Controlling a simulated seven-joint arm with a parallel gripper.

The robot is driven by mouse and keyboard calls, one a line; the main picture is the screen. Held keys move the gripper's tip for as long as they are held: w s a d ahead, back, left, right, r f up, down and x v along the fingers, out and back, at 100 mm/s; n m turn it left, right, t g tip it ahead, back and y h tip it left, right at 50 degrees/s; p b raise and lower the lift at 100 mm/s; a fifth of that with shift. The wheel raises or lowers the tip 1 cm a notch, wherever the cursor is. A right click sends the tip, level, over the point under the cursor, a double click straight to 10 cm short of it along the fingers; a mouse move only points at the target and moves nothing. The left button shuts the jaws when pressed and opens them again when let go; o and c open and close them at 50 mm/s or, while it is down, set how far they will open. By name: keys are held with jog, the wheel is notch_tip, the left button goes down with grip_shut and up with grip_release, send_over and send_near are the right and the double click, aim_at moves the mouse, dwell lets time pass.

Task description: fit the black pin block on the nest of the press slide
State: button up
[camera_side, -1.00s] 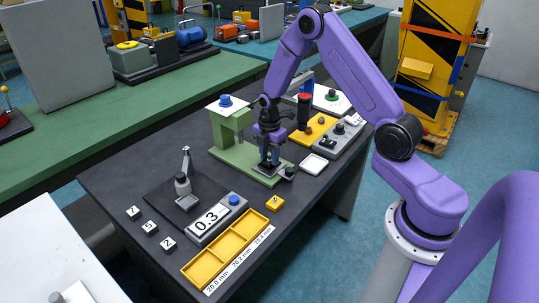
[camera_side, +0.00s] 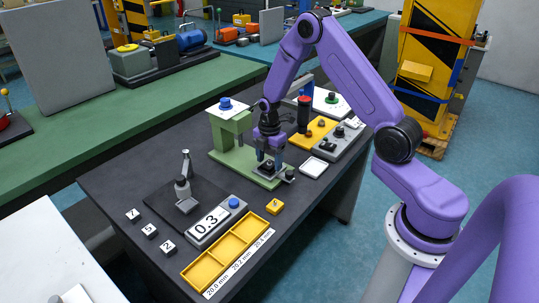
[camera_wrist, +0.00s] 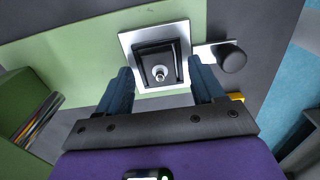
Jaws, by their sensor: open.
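The black pin block (camera_wrist: 149,59) shows in the wrist view as a dark square with a bright round pin standing in its middle. It sits on the silver plate of the press slide (camera_wrist: 127,40) and looks level within the nest, whose edges I cannot tell apart from the block. My gripper (camera_wrist: 160,74) is open, one finger on each side of the block, with gaps visible. In the side view my gripper (camera_side: 269,158) is low over the slide at the front of the green press (camera_side: 232,130), hiding most of the block.
A dark round knob (camera_wrist: 232,58) sticks out beside the slide. The press column stands close to my gripper.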

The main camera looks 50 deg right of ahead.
notch_tip(320, 180, up, 17)
jog(key=s+a+r+m, duration=0.3)
jog(key=s+a+r, duration=0.1)
jog(key=s+a, duration=1.05)
jog(key=s+m, duration=0.2)
jog(key=s, duration=1.5)
jog(key=shift+s+a+f, duration=0.2)
jog(key=shift+s+a, duration=0.15)
jog(key=shift+a, duration=0.05)
jog(key=shift+c, duration=0.3)
